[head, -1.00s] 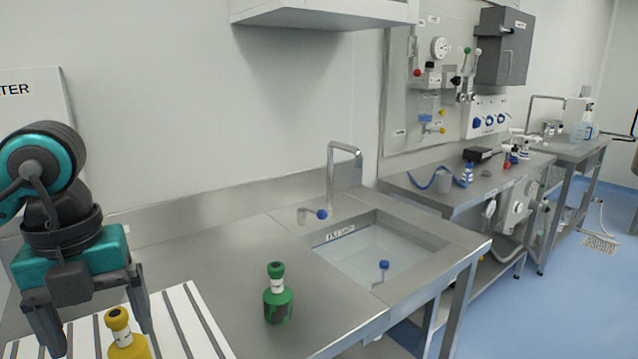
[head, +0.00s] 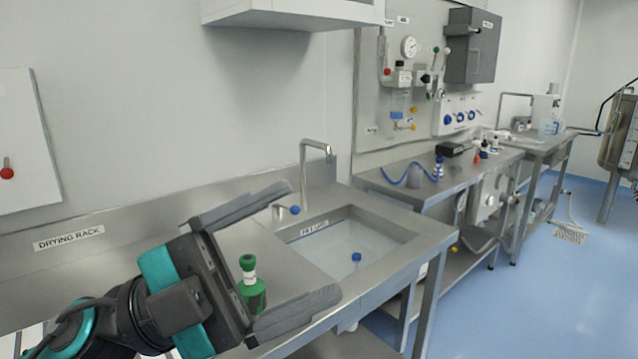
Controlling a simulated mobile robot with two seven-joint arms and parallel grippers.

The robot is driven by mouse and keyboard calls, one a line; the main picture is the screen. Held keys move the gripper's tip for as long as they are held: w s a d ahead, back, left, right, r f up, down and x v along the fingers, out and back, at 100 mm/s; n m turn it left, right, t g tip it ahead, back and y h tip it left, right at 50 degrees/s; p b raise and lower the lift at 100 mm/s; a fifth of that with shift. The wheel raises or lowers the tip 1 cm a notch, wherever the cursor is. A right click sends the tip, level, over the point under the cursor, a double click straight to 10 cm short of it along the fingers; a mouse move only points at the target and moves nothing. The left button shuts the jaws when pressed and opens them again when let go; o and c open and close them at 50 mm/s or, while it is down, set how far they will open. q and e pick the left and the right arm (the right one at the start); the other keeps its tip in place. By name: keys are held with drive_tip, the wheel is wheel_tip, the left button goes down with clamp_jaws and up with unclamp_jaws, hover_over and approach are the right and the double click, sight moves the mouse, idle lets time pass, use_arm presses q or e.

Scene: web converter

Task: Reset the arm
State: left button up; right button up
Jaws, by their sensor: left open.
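My left gripper (head: 290,250) shows large in the lower left of the head view, its arm coming in from the bottom left corner. Its two dark fingers are spread wide apart and point to the right, toward the sink, with nothing held between them. A green bottle (head: 252,286) with a green cap stands on the steel counter and shows between the fingers; the gripper hides part of it. My right gripper is not in view.
The steel sink (head: 345,240) has a tap (head: 318,150) and a blue-topped item (head: 356,258) in it. The drying rack sign (head: 68,238) is at the left. A second bench (head: 440,185) holds a hose and bottles. Blue floor (head: 520,290) is open at the right.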

use_arm(q)
drive_tip(key=w+a+n+t+y, duration=0.4)
drive_tip(key=w+n+t, duration=0.1)
drive_tip(key=n+t, duration=0.7)
drive_tip(key=w+a+f+n+t+y, duration=0.1)
drive_tip(key=w+a+f+n+y, duration=0.1)
drive_tip(key=a+f+n+y, duration=0.45)
drive_tip(key=w+a+f+n+t+y, duration=0.15)
drive_tip(key=a+f+n+y, duration=0.25)
drive_tip(key=f+n+y, duration=0.5)
drive_tip(key=s+a+f+g+y, duration=0.3)
drive_tip(key=s+f+g, duration=1.1)
drive_tip(key=s+f, duration=0.7)
drive_tip(key=w+d+f+t+h, duration=0.1)
drive_tip(key=w+d+f+t, duration=0.1)
drive_tip(key=w+f+t, duration=0.5)
drive_tip(key=shift+w+d+f+m+h, duration=0.4)
drive_tip(key=shift+w+f, duration=0.55)
drive_tip(key=shift+f, duration=0.6)
